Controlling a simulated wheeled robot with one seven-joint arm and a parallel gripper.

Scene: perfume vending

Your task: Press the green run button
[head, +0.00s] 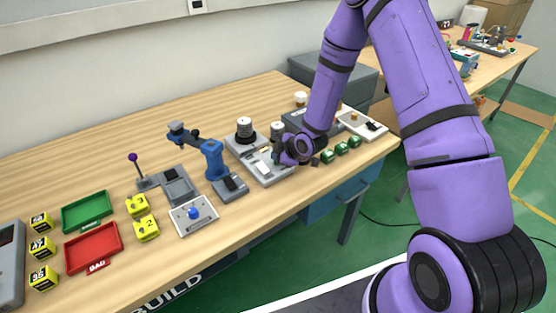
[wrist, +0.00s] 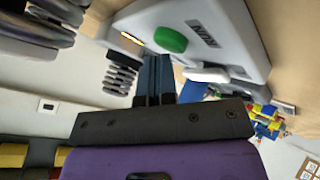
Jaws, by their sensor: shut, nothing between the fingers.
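The green run button (wrist: 171,40) is a round cap on a light grey panel (wrist: 235,45) in the wrist view. A dark label reading RUN (wrist: 203,33) sits beside it. My gripper (wrist: 155,60) is shut and empty; its dark fingers point toward the panel just below the button in the picture. A gap seems to show between fingertips and button, but I cannot tell its depth. In the head view my gripper (head: 280,158) is low over the grey station at the back of the table; I cannot make out the button there, likely hidden by my arm.
Several green pieces (head: 341,149) stand right of my gripper. A stack of dark discs (head: 244,128) stands left of it. A blue press-like stand (head: 212,160), a white box with a blue button (head: 193,213), and green (head: 88,226) and red trays (head: 70,262) lie further left.

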